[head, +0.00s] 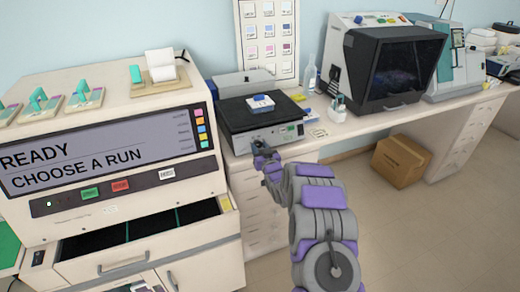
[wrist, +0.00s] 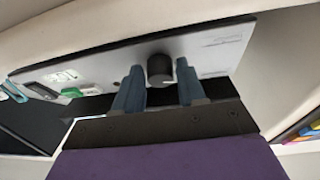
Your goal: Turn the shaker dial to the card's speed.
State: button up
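The shaker (head: 236,116) is a low box with a dark flat platform and a pale front panel, on the counter in the head view. Its dial is a dark round knob (wrist: 160,70) on the pale panel in the wrist view. My gripper (wrist: 158,67) has its two blue-grey fingers apart, one on each side of the knob, with narrow gaps showing. In the head view my gripper (head: 262,151) is at the left of the shaker's front and hides the dial. A small pale card (head: 318,132) lies right of the shaker; its writing is too small to read.
A blue-and-white item (head: 261,102) sits on the shaker's platform. A large stainer with a "READY CHOOSE A RUN" screen (head: 110,155) stands close at left, its drawer (head: 140,258) open. Bottles (head: 310,77) and a dark-fronted machine (head: 395,65) stand to the right.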

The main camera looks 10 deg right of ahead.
jog(key=c, duration=0.7)
